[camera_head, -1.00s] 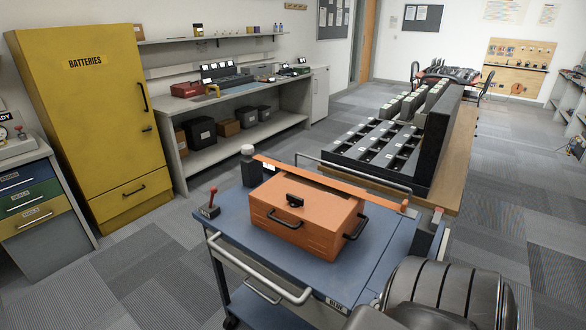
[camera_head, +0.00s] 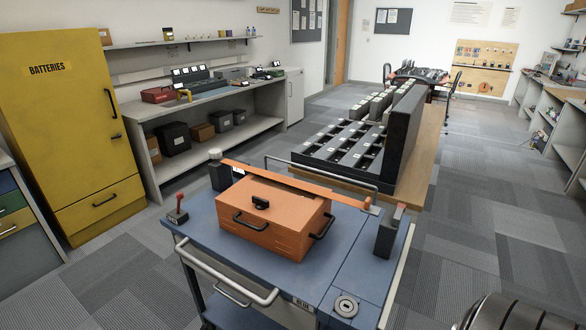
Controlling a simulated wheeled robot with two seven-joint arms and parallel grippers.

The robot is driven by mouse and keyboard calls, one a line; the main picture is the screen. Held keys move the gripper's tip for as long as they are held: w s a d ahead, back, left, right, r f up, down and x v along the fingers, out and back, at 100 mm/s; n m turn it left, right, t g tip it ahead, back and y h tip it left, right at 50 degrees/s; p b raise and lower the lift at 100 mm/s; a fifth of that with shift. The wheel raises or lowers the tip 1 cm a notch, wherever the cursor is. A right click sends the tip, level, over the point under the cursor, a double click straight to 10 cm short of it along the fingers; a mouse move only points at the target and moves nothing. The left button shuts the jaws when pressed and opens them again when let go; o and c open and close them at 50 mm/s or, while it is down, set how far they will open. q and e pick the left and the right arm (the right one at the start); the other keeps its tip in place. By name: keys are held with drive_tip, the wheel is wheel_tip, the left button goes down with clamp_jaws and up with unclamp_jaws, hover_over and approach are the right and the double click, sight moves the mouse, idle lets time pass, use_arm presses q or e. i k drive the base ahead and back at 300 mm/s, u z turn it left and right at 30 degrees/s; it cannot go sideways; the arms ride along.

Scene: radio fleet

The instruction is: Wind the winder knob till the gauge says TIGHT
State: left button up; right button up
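A blue cart (camera_head: 185,237) stands in front of me with an orange toolbox (camera_head: 262,225) on its top. An orange strap (camera_head: 310,188) runs over the back of the toolbox, between a dark left post (camera_head: 221,177) with a pale round cap (camera_head: 215,153) and a dark right post (camera_head: 387,236). A round grey fitting (camera_head: 345,305) sits at the cart's near right corner. I cannot tell which part is the winder knob. No gauge reading is legible. Neither of my grippers is in view.
A red-handled lever (camera_head: 177,203) stands at the cart's left edge. Behind the cart is a wooden table (camera_head: 425,165) with a dark slotted rack (camera_head: 345,150). A yellow cabinet (camera_head: 70,120) is at left.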

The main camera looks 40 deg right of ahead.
sight(214, 153)
drive_tip(key=z, duration=0.8)
drive_tip(key=i, duration=0.5)
drive_tip(key=z, duration=3.7)
drive_tip(key=k, duration=2.25)
drive_tip(key=u, duration=1.6)
